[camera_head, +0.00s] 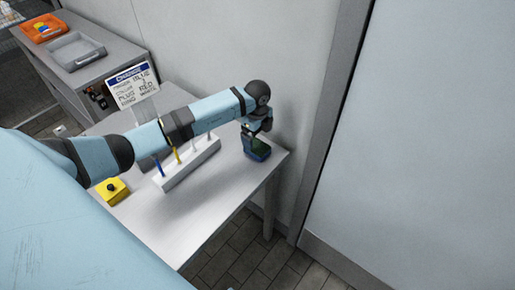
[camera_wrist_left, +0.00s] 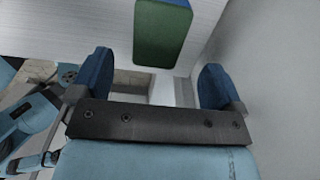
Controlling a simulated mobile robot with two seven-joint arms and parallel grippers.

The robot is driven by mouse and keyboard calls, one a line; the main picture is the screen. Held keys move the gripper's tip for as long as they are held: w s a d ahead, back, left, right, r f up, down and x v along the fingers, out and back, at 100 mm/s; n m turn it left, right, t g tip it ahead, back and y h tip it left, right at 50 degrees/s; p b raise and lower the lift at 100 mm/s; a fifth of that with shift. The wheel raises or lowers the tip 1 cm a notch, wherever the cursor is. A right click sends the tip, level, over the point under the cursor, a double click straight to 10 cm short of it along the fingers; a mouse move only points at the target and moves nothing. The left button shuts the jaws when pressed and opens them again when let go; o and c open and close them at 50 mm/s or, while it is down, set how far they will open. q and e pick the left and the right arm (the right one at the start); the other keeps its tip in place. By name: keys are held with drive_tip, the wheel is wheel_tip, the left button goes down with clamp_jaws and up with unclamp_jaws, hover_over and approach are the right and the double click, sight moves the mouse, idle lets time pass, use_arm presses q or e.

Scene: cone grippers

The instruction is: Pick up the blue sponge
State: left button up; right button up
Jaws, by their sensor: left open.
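The sponge, a block with a green face and a blue side, lies near the far right corner of the table in the head view (camera_head: 259,153). It also shows at the top of the left wrist view (camera_wrist_left: 161,38). My left gripper (camera_head: 256,131) is just above the sponge in the head view and partly hides it. In the left wrist view my left gripper (camera_wrist_left: 156,80) has its two blue fingers wide apart with nothing between them. The sponge is beyond the fingers, roughly centred across the gap. My right gripper is not in view.
The grey table (camera_head: 205,205) also holds a white block with several coloured pegs (camera_head: 190,166), a yellow box with a black button (camera_head: 112,190) and a printed sign (camera_head: 131,85). A wall stands close behind the table. An orange tray (camera_head: 44,28) is on a farther bench.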

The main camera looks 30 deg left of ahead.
sight(256, 145)
use_arm(q)
drive_tip(key=shift+a+f+p, duration=0.15)
drive_tip(key=shift+f+p, duration=0.05)
drive_tip(key=shift+f, duration=1.3)
drive_tip(key=shift+a+f+p, duration=0.1)
drive_tip(key=shift+f+p, duration=0.05)
drive_tip(key=shift+f, duration=1.35)
drive_tip(key=c, duration=1)
wheel_tip(256, 145, up, 20)
drive_tip(key=shift+s+r+b, duration=0.1)
drive_tip(key=shift+b, duration=0.35)
drive_tip(key=o, duration=0.4)
drive_tip(key=shift+c, duration=0.2)
drive_tip(key=c, duration=0.3)
